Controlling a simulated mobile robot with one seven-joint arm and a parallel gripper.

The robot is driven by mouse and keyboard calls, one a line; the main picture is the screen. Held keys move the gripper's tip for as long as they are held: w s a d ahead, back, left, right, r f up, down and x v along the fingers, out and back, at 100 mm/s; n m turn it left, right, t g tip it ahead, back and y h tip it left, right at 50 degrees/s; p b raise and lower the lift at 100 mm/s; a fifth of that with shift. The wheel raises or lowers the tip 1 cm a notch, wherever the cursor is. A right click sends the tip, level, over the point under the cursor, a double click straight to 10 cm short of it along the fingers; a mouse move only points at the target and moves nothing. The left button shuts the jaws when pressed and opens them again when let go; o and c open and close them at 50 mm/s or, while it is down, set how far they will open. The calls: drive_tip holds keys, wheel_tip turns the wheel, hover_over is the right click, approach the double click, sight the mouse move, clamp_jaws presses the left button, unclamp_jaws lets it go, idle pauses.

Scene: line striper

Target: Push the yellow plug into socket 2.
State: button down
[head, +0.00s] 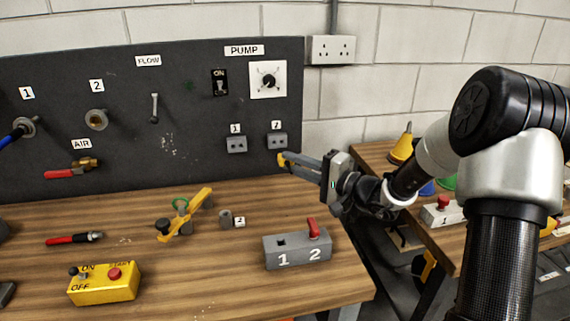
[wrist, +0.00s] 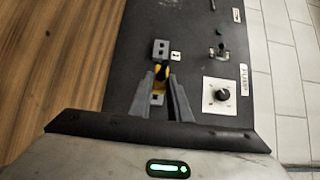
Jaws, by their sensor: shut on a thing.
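The yellow plug (head: 281,159) is held at the tips of my gripper (head: 287,159), just below and in front of the right-hand small grey socket (head: 277,140) on the dark panel. In the wrist view the yellow plug (wrist: 158,85), with a dark part, sits between the fingers of my gripper (wrist: 161,78). I cannot see a gap between plug and panel clearly.
The dark panel (head: 190,105) also carries a PUMP dial (head: 268,80) and an ON switch (head: 220,83) above the sockets. Below on the wooden bench are a grey box (head: 297,251) with a red lever, a yellow-handled tool (head: 185,215) and a yellow control box (head: 104,284).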

drive_tip(key=shift+w+a+p, duration=0.2)
drive_tip(key=shift+w+p, duration=0.05)
drive_tip(key=shift+w, duration=0.65)
drive_tip(key=shift+w+a+p, duration=0.2)
drive_tip(key=shift+w+p, duration=0.05)
drive_tip(key=shift+w, duration=0.7)
drive_tip(key=shift+w+a+p, duration=0.2)
drive_tip(key=shift+w+p, duration=0.05)
drive_tip(key=shift+w, duration=0.65)
drive_tip(key=shift+w+a+b, duration=0.15)
drive_tip(key=shift+w+b, duration=0.35)
drive_tip(key=shift+w, duration=0.25)
drive_tip(key=shift+w+a+b, duration=0.15)
drive_tip(key=shift+w+b, duration=0.35)
drive_tip(key=shift+w, duration=0.2)
drive_tip(key=c, duration=1.3)
unclamp_jaws()
drive_tip(key=shift+o, duration=0.2)
drive_tip(key=b+v, duration=0.2)
drive_tip(key=v, duration=0.5)
